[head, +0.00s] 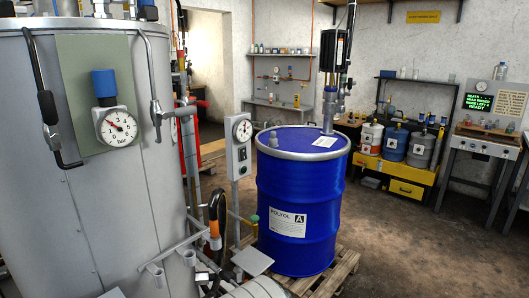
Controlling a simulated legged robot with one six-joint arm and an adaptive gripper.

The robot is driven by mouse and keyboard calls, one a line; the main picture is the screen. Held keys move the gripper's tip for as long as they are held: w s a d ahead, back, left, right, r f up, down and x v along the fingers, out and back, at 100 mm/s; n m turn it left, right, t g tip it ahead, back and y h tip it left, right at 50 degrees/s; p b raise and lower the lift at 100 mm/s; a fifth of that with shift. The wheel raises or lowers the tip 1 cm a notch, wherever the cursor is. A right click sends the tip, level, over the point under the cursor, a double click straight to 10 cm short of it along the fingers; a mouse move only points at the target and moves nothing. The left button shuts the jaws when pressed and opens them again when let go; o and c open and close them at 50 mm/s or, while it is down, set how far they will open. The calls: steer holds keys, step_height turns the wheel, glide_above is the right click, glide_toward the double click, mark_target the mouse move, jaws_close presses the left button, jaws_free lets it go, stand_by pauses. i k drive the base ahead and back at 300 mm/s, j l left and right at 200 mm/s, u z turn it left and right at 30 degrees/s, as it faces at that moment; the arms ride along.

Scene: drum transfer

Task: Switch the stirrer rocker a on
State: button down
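A narrow grey control box (233,152) stands on a post between the large grey tank and the blue drum. A round white dial (241,129) sits at its top. Below the dial is a small dark rocker switch (242,154); it is too small to tell which way it is tipped or to read any label. The blue drum (300,190), labelled POLYOL A, stands upright on a wooden pallet (340,270), with a motor-like unit (334,50) above its lid. I see no gripper in this view.
The grey tank (110,210) with a pressure gauge (116,127) fills the left. A black hose with an orange collar (214,228) hangs before the post. Several cans stand on a yellow bench (398,175) at the back right. The floor (400,245) right of the drum is clear.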

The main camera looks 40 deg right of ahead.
mark_target(243, 151)
steer(key=i+l, duration=0.1)
steer(key=l, duration=0.35)
steer(key=i+l, duration=0.1)
steer(key=l, duration=0.3)
steer(key=i+l, duration=0.1)
steer(key=l, duration=0.35)
steer(key=i+l, duration=0.1)
steer(key=l, duration=0.35)
steer(key=i+l, duration=0.1)
steer(key=l, duration=0.3)
